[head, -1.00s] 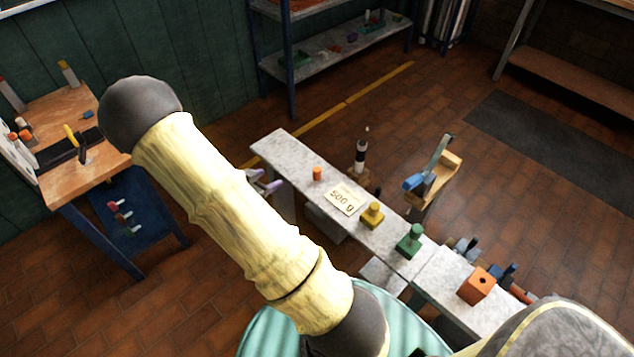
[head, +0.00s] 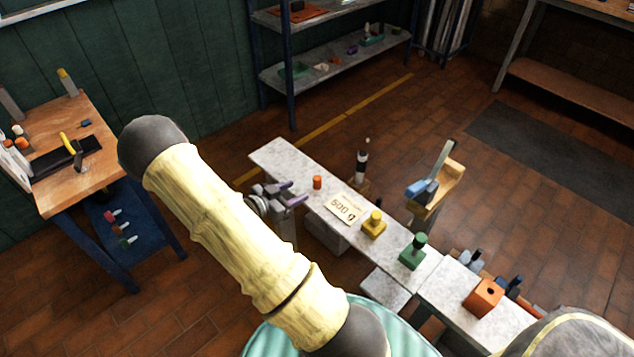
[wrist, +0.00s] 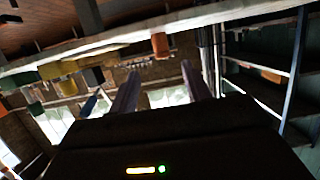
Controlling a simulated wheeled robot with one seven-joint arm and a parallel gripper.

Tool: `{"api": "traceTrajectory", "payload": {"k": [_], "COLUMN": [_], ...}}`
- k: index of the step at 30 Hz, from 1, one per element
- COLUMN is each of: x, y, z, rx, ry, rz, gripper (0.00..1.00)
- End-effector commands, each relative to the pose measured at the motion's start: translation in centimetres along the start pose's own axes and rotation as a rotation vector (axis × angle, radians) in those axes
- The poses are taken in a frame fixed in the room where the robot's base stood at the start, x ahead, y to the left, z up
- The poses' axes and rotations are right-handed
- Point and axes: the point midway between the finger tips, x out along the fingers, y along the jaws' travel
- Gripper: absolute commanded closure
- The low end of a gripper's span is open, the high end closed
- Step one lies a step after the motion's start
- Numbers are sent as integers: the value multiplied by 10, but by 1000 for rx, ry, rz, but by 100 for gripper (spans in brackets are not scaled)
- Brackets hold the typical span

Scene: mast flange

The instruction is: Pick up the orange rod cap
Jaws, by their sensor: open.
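The orange rod cap (head: 317,182) is a small upright cylinder standing on the narrow grey bench (head: 276,153), near its far left end. My gripper (head: 295,192) is open and empty at the bench's left edge, just left of the cap and apart from it. Its purple-grey fingers point toward the cap. In the wrist view, which looks upside down, the cap (wrist: 160,44) shows beyond and between the two fingers (wrist: 160,85). My arm hides part of the floor and the gripper's rear.
A "500 g" card (head: 343,208), a yellow knobbed block (head: 374,224) and a green one (head: 413,252) stand along the bench. A black-and-white post (head: 361,165) rises behind it. An orange holed block (head: 484,297) sits at the right. The bench's far left end is clear.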

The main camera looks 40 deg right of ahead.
Motion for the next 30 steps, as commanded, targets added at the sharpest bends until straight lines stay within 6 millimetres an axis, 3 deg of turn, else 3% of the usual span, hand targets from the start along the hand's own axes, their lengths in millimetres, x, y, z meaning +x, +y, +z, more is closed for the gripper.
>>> {"api": "traceTrajectory", "payload": {"k": [11, 24, 30], "x": [64, 72, 95], "y": [0, 0, -2], "z": [1, 0, 4], "rx": [1, 1, 0], "ry": [0, 0, 0], "rz": [2, 0, 2], "gripper": [52, 52, 52]}}
